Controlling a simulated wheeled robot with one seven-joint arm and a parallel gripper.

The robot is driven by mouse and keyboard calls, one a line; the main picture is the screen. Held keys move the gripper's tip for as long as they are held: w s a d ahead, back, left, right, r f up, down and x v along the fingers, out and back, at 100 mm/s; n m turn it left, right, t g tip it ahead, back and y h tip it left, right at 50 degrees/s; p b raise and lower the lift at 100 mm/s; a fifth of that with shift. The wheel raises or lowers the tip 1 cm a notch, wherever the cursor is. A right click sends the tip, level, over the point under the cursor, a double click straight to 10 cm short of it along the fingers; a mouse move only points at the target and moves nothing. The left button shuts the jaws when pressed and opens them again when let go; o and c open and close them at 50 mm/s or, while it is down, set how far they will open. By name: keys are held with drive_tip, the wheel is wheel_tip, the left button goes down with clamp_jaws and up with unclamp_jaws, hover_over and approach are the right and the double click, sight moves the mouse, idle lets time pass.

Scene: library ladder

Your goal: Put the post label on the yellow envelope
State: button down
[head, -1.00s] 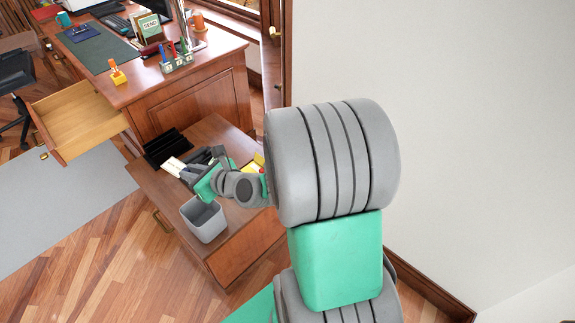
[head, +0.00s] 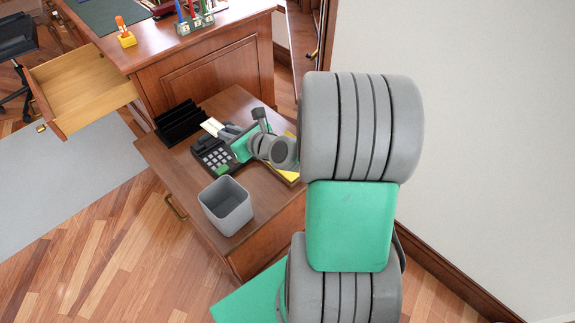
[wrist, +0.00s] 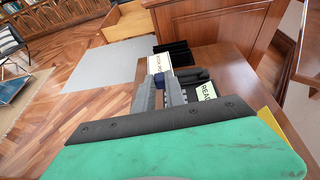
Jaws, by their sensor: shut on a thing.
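My gripper (wrist: 168,82) is shut on a white label (wrist: 160,63) with dark lettering, too small to read surely. In the head view, the label (head: 210,126) sticks out from my gripper (head: 226,130), above the cabinet top near the black telephone. The yellow envelope (head: 292,177) lies at the right side of the cabinet top, mostly hidden behind my arm. In the wrist view, only a strip of the envelope (wrist: 283,128) shows at right, past my green gripper body. The held label is apart from the envelope.
The telephone (head: 213,153), a black letter rack (head: 180,124) and a grey bin (head: 227,206) stand on the wooden cabinet (head: 268,205). An open drawer (head: 82,88) juts from the desk behind.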

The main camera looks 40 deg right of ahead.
drive_tip(key=d+f+h+b, duration=0.1)
drive_tip(key=d+f+b, duration=0.25)
drive_tip(key=f, duration=0.25)
drive_tip(key=d+f+b, duration=0.2)
drive_tip(key=f+b, duration=0.2)
drive_tip(key=f, duration=0.1)
drive_tip(key=b, duration=0.8)
hover_over(290, 177)
drive_tip(key=d, duration=0.2)
drive_tip(key=shift+m, duration=0.4)
drive_tip(key=f, duration=0.6)
drive_tip(key=w+f, duration=0.1)
drive_tip(key=f, duration=0.2)
drive_tip(key=shift+d+f, duration=0.1)
drive_tip(key=shift+f, duration=0.1)
drive_tip(key=f+b, duration=0.1)
drive_tip(key=f, duration=0.1)
drive_tip(key=f+b, duration=0.1)
drive_tip(key=b, duration=0.1)
drive_tip(key=shift+s+d+f, duration=0.15)
drive_tip(key=shift+d+f, duration=0.05)
drive_tip(key=shift+f, duration=0.15)
drive_tip(key=shift+r, duration=0.2)
drive_tip(key=c, duration=1.4)
unclamp_jaws()
drive_tip(key=shift+f+p, duration=0.15)
drive_tip(key=shift+p, duration=0.15)
